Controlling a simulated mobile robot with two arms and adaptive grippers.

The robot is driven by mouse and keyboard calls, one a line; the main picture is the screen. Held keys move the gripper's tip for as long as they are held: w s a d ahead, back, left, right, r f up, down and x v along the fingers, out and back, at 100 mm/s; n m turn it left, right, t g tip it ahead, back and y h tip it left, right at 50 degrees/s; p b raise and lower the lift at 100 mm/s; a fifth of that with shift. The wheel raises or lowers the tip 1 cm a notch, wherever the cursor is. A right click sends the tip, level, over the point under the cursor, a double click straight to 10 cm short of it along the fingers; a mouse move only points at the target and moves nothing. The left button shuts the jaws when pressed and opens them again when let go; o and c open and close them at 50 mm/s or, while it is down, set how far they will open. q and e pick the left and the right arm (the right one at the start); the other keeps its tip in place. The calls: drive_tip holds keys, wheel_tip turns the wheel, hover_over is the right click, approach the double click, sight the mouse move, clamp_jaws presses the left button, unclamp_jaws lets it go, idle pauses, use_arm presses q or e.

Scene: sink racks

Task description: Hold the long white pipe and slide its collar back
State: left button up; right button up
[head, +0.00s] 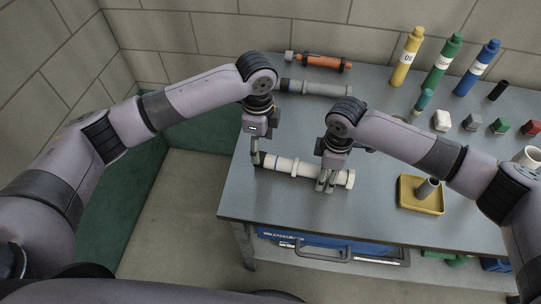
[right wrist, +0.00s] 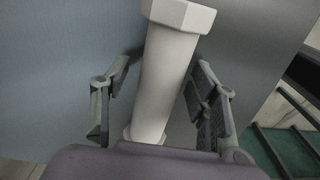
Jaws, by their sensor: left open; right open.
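My left gripper (head: 256,157) is open at the pipe's left end; contact is unclear. My right gripper (head: 325,184) is open over the right part. In the right wrist view the pipe (right wrist: 168,75) runs between the open fingers, with gaps on both sides, and a faceted white fitting (right wrist: 180,14) lies beyond them.
A grey pipe (head: 315,88) and an orange pipe (head: 320,62) lie behind. Yellow (head: 407,60), green (head: 441,65) and blue (head: 476,71) bottles stand at the back right.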

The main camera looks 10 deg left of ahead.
drive_tip(key=shift+r, duration=0.1)
wheel_tip(320, 180, up, 12)
idle(0.5)
drive_tip(key=shift+s, duration=0.1)
